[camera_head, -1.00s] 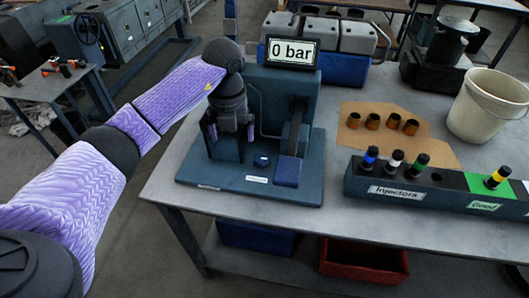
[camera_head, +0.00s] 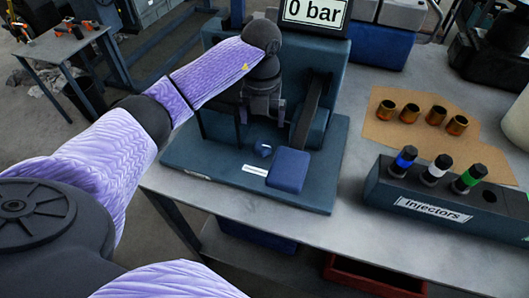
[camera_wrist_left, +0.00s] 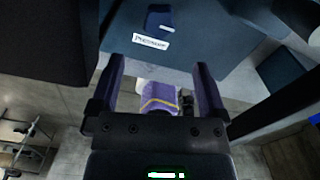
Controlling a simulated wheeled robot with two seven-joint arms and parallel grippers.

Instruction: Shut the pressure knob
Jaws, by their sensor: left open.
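The pressure knob (camera_head: 263,149) is a small dark blue knob on the base plate of the blue test stand (camera_head: 215,165), with a white label in front of it. In the left wrist view the knob (camera_wrist_left: 158,22) shows at the top, above the label reading roughly "Pressure". My left gripper (camera_head: 261,118) hangs over the stand just behind the knob, pointing down. Its two fingers (camera_wrist_left: 160,65) are apart with no knob between them, and the knob lies beyond the fingertips. My right gripper is not in view.
A display (camera_head: 314,12) reads 0 bar. A blue pad (camera_head: 288,170) and an upright lever (camera_head: 308,112) are close to the knob's right. Copper-coloured cups (camera_head: 435,115) and an injector rack (camera_head: 430,208) stand further right on the grey bench.

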